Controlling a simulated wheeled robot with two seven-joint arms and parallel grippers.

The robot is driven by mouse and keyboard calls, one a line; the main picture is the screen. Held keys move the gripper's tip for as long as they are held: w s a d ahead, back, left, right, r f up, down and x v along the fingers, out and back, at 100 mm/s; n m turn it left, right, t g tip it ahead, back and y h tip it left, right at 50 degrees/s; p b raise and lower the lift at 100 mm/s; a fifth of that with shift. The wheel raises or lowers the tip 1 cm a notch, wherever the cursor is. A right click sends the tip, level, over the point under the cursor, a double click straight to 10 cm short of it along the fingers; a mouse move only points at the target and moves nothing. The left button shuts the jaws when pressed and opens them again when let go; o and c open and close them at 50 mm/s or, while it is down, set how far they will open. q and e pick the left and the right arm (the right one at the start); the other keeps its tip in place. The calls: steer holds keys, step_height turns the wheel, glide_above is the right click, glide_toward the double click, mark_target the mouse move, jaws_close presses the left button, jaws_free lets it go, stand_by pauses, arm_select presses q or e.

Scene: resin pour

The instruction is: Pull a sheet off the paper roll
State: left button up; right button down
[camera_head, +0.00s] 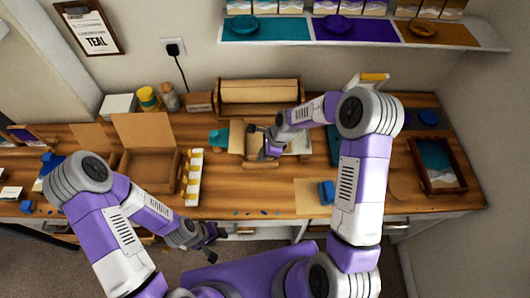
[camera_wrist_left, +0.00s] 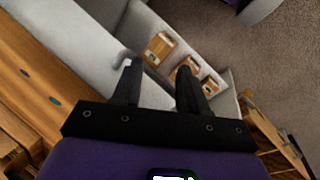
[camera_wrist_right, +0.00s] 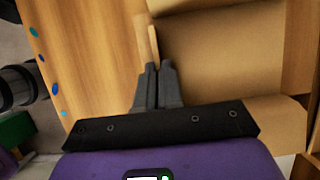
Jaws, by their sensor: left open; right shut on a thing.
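The brown paper roll (camera_head: 260,92) lies in a wooden holder at the back middle of the table. A brown sheet (camera_head: 237,137) reaches forward from near the roll onto the table; it fills much of the right wrist view (camera_wrist_right: 220,55). My right gripper (camera_head: 256,131) is over this sheet, in front of the roll. In the right wrist view its fingers (camera_wrist_right: 158,68) are close together at a thin brown paper edge (camera_wrist_right: 146,40); the exact grip is hard to see. My left gripper (camera_head: 212,241) is open and empty, low in front of the table edge.
An open brown box (camera_head: 150,165) and a white and yellow strip (camera_head: 193,175) stand left of the paper. A blue block (camera_head: 326,192) is at front right. A framed tray (camera_head: 437,165) lies far right. An open drawer with small boxes (camera_wrist_left: 187,68) is near my left gripper.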

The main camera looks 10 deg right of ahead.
steer(key=c, duration=1.3)
jaws_free()
steer(key=shift+s+f, duration=0.15)
steer(key=shift+s, duration=0.25)
steer(key=shift+w, duration=0.1)
steer(key=shift+d+r, duration=0.1)
steer(key=shift+r, duration=0.2)
steer(key=p+v, duration=0.1)
steer(key=v, duration=0.6)
steer(key=shift+w, duration=0.1)
